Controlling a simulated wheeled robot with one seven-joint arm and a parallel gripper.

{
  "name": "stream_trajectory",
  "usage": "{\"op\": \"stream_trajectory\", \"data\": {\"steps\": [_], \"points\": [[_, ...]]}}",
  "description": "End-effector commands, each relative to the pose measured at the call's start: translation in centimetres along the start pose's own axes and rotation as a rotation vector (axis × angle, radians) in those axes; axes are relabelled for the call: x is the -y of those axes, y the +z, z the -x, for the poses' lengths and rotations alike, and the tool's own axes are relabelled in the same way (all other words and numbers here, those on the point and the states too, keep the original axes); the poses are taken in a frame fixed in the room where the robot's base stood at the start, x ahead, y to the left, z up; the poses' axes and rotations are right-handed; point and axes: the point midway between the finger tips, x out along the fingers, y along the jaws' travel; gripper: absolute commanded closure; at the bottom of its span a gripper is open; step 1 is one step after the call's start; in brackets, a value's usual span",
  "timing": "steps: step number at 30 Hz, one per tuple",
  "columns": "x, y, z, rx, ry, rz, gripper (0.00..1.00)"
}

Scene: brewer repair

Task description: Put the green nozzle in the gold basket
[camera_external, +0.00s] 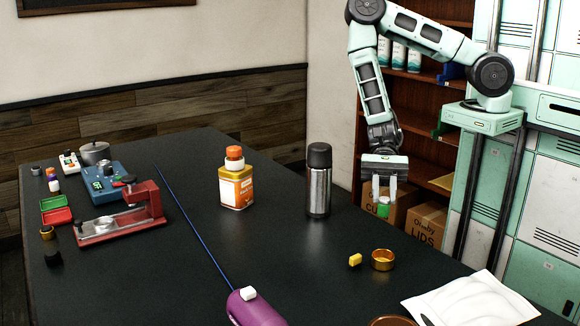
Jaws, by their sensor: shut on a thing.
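My gripper (384,196) hangs pointing down near the right edge of the dark table. It is shut on the green nozzle (383,211), a small green piece that shows between the lower ends of the fingers. The gold basket (382,260) is a small round gold ring-like cup standing on the table, below and in front of the gripper in the picture. The nozzle is held above and apart from the basket.
A steel flask (318,183) stands close left of my gripper. A small yellow block (355,260) lies left of the basket. A white packet (470,301), a purple cylinder (256,308) and an orange-labelled bottle (236,183) are also on the table (290,262). A red press (120,220) stands far left.

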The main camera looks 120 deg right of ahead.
Motion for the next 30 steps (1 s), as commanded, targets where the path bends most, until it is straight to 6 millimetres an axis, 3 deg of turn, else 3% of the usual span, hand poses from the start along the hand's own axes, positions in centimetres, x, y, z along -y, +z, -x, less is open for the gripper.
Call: {"op": "stream_trajectory", "data": {"steps": [6,14,30], "points": [[-0.9,1.1,-2.3,-0.013,0.009,0.019,0.99],[-1.0,0.4,-3.1,-0.015,0.007,0.022,0.99],[-0.9,-4.8,-5.1,-0.015,0.008,0.022,0.99]]}}
